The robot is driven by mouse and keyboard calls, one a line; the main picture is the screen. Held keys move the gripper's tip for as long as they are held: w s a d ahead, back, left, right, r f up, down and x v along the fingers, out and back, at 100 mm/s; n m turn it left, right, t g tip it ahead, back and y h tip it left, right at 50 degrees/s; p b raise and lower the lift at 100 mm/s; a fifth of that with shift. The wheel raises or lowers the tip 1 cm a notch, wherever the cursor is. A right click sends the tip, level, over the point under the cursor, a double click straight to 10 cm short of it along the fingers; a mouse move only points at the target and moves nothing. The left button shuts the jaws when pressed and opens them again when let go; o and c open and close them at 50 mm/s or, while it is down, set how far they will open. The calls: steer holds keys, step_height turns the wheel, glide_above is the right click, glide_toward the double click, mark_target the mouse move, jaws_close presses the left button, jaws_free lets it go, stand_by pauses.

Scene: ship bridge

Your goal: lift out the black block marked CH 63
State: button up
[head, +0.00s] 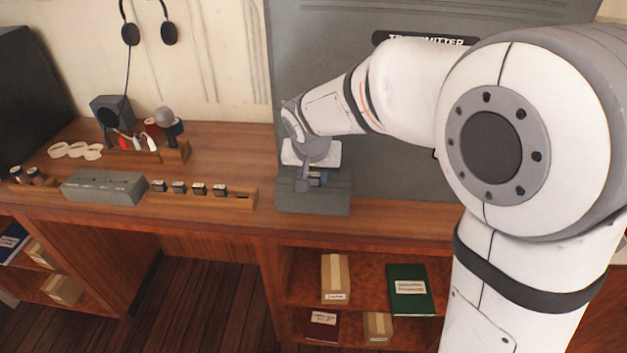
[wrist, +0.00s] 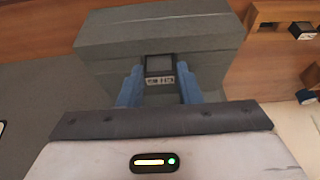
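The black block (wrist: 160,65) shows in the wrist view with a pale label reading CH 63 upside down. It sits in the grey box (wrist: 110,50), which also shows on the desk in the head view (head: 312,203). My gripper (wrist: 160,82) has its two blue fingers on either side of the block, with what look like narrow gaps between fingers and block. It seems open, and I cannot see the fingertips' full depth. In the head view my gripper (head: 308,180) is low over the box and hides most of the block.
A wooden rack (head: 205,195) with several black blocks lies left of the box on the desk (head: 235,150). A grey panel (head: 345,100) rises close behind the box. Farther left are a grey console (head: 103,188) and a wooden tool holder (head: 175,153).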

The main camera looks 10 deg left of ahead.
mark_target(313, 176)
steer(key=c, duration=0.5)
step_height(313, 176, up, 10)
steer(key=shift+r+b, duration=0.1)
steer(key=shift+b, duration=0.4)
